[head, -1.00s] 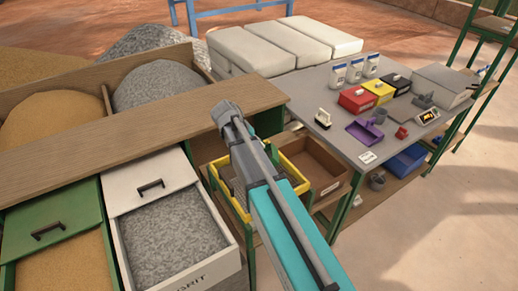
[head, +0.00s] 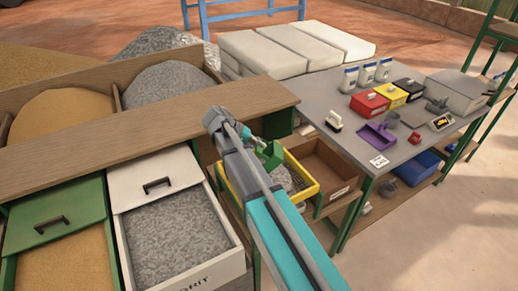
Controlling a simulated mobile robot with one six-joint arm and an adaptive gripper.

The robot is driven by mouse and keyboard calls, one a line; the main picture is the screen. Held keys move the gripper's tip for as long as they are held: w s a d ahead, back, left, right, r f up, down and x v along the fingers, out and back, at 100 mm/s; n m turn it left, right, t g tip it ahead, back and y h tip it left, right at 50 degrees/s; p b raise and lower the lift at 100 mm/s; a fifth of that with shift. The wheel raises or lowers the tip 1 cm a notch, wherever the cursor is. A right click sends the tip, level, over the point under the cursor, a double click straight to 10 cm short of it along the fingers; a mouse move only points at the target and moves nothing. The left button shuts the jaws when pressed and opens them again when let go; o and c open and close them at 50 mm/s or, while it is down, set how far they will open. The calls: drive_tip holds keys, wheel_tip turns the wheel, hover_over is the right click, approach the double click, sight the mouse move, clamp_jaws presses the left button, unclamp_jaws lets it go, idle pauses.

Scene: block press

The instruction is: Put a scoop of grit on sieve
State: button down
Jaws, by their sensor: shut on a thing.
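My gripper (head: 255,142) is shut on a green scoop (head: 269,155), held over the left part of the yellow-framed sieve (head: 306,193). The scoop looks tilted, and its inside is mostly hidden, so I cannot tell whether it holds grit. Grey material shows inside the sieve frame; I cannot tell whether it is grit or only mesh. My arm covers the sieve's left and front parts. The grit (head: 176,236) fills the open white drawer (head: 203,281) labelled GRIT, left of my arm.
A wooden counter (head: 130,142) runs above the drawers, close to my gripper. A green drawer (head: 47,219) of sand is at left. A brown wooden tray (head: 325,168) stands right of the sieve. The grey table (head: 398,150) holds boxes, bottles and a purple dustpan (head: 377,136).

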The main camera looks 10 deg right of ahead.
drive_tip(key=shift+a, duration=0.2)
idle(0.3)
idle(1.0)
drive_tip(key=shift+r+y+p, duration=0.4)
drive_tip(key=shift+r+p, duration=0.1)
drive_tip(key=shift+p, duration=0.5)
wheel_tip(320, 180, up, 2)
drive_tip(key=t+y+p, duration=0.1)
drive_tip(key=y+p, duration=0.3)
drive_tip(key=p, duration=0.2)
drive_tip(key=y+p, duration=0.1)
drive_tip(key=r+y+p, duration=0.1)
drive_tip(key=p, duration=0.1)
drive_tip(key=shift+r+t+y, duration=0.1)
drive_tip(key=shift+t+y, duration=0.2)
drive_tip(key=shift+y, duration=0.1)
drive_tip(key=shift+r+t+y+p, duration=0.35)
drive_tip(key=shift+y+p, duration=0.25)
drive_tip(key=shift+y, duration=0.7)
